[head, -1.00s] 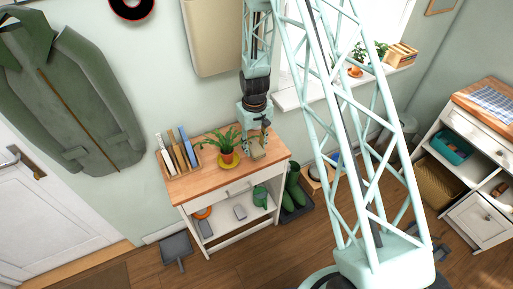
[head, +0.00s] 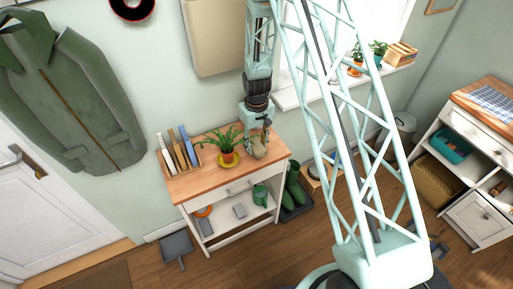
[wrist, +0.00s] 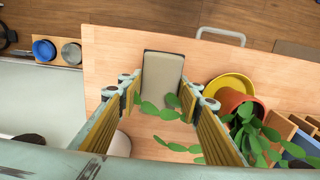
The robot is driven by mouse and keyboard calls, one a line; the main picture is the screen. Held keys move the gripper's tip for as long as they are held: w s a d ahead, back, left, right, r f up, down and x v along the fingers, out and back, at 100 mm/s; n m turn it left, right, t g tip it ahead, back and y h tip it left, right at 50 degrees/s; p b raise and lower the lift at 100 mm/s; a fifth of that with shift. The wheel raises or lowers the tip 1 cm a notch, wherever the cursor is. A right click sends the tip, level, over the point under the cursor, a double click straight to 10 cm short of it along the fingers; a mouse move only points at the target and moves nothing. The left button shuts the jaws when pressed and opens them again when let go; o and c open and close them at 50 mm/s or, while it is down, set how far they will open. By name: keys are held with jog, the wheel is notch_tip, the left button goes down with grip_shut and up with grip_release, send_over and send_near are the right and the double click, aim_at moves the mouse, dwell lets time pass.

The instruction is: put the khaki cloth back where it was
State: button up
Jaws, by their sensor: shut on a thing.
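The khaki cloth (wrist: 163,75) is a flat, folded, greyish-tan rectangle between the fingers of my gripper (wrist: 161,96) in the wrist view. My gripper is shut on it. In the head view my gripper (head: 257,137) points down over the right part of the wooden top of a white cabinet (head: 205,183), with the cloth (head: 260,151) below its fingers. I cannot tell whether the cloth touches the top. Green leaves cover part of the view between the fingers.
A potted plant (head: 228,157) on a yellow saucer (head: 229,167) stands close beside the gripper. Upright books (head: 178,152) stand at the top's left end. The front of the top is clear. A windowsill (head: 292,97) with pots lies behind, to the right.

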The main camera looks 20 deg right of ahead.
aim_at(256, 145)
jog(key=shift+f, duration=0.9)
jog(key=shift+f, duration=0.1)
jog(key=o, duration=0.8)
jog(key=shift+o, duration=0.2)
jog(key=shift+r, duration=0.2)
notch_tip(256, 145, up, 12)
jog(key=b, duration=0.1)
jog(key=shift+b, duration=0.3)
dwell(0.8)
